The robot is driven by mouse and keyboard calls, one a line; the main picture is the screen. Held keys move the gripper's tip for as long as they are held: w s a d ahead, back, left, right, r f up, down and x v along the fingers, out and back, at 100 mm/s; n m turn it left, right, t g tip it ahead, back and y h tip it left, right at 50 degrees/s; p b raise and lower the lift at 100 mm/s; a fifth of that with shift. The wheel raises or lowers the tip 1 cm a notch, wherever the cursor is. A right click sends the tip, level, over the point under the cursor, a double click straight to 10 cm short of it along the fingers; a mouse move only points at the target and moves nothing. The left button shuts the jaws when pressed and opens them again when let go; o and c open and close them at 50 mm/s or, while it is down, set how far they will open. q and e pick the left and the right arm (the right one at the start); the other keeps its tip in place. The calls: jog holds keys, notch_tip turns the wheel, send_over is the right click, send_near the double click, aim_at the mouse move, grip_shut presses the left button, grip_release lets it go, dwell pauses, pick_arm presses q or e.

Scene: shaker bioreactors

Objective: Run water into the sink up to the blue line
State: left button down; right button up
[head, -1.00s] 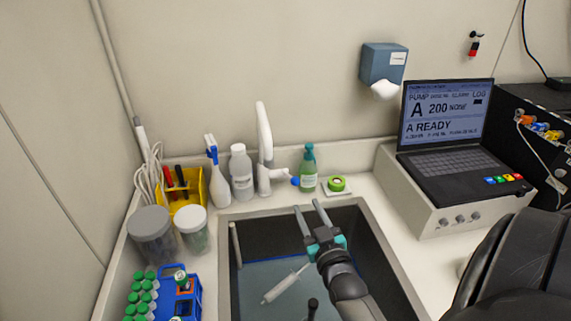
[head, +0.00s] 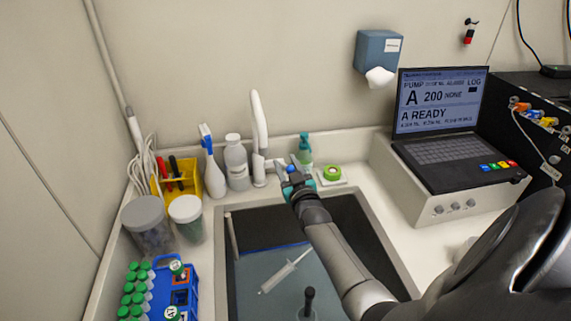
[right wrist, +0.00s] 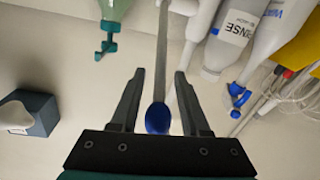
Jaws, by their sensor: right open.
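The sink (head: 222,290) is a dark basin with a light rim. A blue line (head: 275,247) runs along its far inner wall, just above a flat grey-blue surface (head: 268,266). The white tap (head: 259,135) stands behind the sink; its lever (right wrist: 163,50) ends in a blue tip (right wrist: 158,118). My right gripper (head: 284,166) is open at the lever. In the right wrist view, the blue tip lies between the open fingers (right wrist: 160,75), close to the palm, with a gap on each side. No water stream is visible; my gripper and arm cover part of that area. My left gripper is out of view.
A syringe (head: 285,271) and a dark-handled item (head: 309,300) are in the sink. A laptop (head: 440,115) is at right.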

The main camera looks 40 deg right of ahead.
jog(key=shift+w+d, duration=0.2)
jog(key=shift+w, duration=0.25)
jog(key=shift+c, duration=0.4)
grip_shut()
dwell(0.8)
